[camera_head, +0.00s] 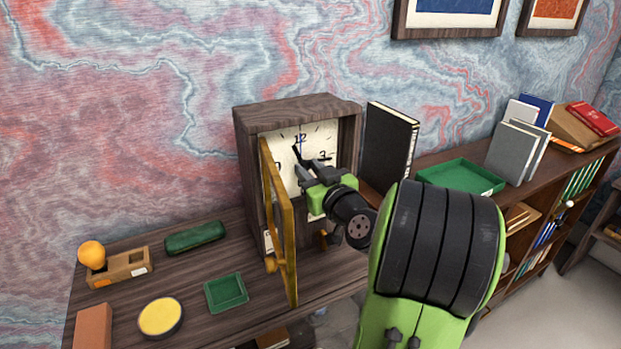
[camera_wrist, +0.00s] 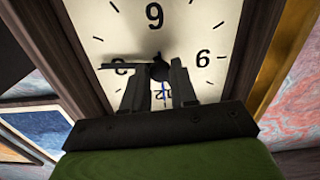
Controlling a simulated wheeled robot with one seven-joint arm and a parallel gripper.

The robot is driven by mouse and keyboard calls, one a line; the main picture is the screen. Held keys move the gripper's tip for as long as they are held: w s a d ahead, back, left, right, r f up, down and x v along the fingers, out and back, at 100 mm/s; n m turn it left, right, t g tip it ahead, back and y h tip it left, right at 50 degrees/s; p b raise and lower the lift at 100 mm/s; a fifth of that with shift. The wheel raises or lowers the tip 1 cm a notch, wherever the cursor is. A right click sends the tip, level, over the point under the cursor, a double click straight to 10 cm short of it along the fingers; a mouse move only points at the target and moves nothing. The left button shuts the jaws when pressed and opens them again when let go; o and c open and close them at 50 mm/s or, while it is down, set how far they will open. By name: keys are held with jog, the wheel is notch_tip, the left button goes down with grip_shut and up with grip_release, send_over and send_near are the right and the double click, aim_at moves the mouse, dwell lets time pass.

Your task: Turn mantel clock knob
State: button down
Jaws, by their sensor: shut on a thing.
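The mantel clock (camera_head: 297,110) is a dark wooden case standing on the desk, with a cream dial (camera_head: 285,137) and black numerals. Its gold-framed door (camera_head: 289,230) is swung open toward the front left. My gripper (camera_head: 307,172) reaches in front of the dial. In the wrist view the dial (camera_wrist: 205,20) appears turned on its side, with the 9 at the top. There my gripper's two dark fingers (camera_wrist: 158,84) are closed in on a small dark knob (camera_wrist: 159,70) at the dial's centre. The fingers partly hide the knob and hands.
An upright black book (camera_head: 390,145) stands right of the clock. A green tray (camera_head: 460,177) and more books lie farther right. On the left of the desk are a small green tray (camera_head: 226,292), a green case (camera_head: 195,237), a yellow round tin (camera_head: 160,317) and a wooden holder (camera_head: 120,268).

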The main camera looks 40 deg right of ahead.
jog(key=n+b, duration=0.1)
jog(key=b, duration=0.1)
jog(key=shift+f+n+b, duration=0.1)
jog(key=shift+n+b, duration=0.2)
jog(key=c, duration=0.9)
grip_release()
jog(key=b+v, duration=0.5)
jog(key=v, duration=1.1)
jog(key=shift+w, duration=0.15)
